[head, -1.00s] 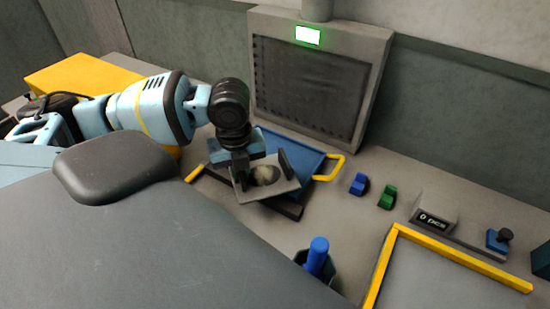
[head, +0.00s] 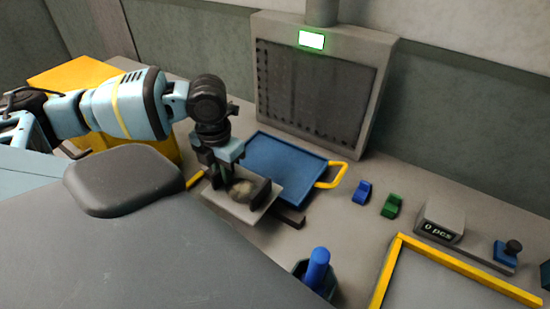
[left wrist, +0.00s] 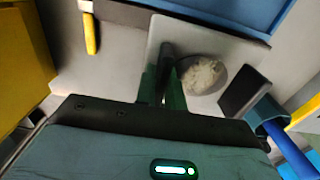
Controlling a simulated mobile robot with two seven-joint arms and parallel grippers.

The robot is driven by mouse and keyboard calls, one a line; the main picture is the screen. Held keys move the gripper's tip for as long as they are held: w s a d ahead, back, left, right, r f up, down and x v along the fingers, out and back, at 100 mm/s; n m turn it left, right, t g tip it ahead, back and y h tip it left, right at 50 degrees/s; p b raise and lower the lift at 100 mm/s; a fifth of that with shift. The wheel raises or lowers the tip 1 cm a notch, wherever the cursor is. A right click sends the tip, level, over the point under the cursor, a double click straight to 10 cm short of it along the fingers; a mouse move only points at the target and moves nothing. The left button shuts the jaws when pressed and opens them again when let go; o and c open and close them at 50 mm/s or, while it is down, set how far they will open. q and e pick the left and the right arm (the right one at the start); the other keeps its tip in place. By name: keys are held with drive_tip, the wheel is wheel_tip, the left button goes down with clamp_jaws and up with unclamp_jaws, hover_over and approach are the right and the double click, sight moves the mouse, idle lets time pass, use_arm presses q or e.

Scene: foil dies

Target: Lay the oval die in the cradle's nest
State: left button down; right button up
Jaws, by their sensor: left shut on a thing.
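My left gripper (head: 223,177) is shut on one of two dark upright ends of a pale flat plate, which looks like the cradle (head: 235,208). The other upright end stands free on its right side. An oval hollow, the nest (left wrist: 220,78), shows between them. A pale, rough lump (left wrist: 203,74) lies in it; I cannot tell whether it is the oval die. The gripper (left wrist: 163,92) covers part of the plate in the left wrist view. I cannot tell whether the plate touches the table. My right gripper is not in view.
A blue tray (head: 285,160) with a yellow handle lies behind the plate, and a dark bar (head: 290,217) beside it. A blue peg (head: 317,265) stands in a dark holder in front. A blue block (head: 361,191) and a green block (head: 391,205) are to the right.

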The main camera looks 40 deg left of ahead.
use_arm(q)
drive_tip(key=w+a, duration=0.1)
drive_tip(key=w, duration=0.4)
drive_tip(key=w+a+f, duration=0.1)
drive_tip(key=w, duration=0.9)
drive_tip(key=shift+w+a+f+b, duration=0.1)
drive_tip(key=shift+a+f+b, duration=0.05)
drive_tip(key=shift+a+b, duration=0.25)
drive_tip(key=shift+w, duration=0.1)
drive_tip(key=shift+w+f, duration=0.1)
drive_tip(key=shift+w, duration=0.15)
drive_tip(key=shift+a+f, duration=0.1)
drive_tip(key=shift+f, duration=1.6)
drive_tip(key=shift+s, duration=0.1)
drive_tip(key=c, duration=1.9)
unclamp_jaws()
drive_tip(key=shift+f, duration=0.2)
drive_tip(key=shift+c, duration=0.2)
drive_tip(key=o, duration=0.5)
drive_tip(key=shift+c, duration=0.2)
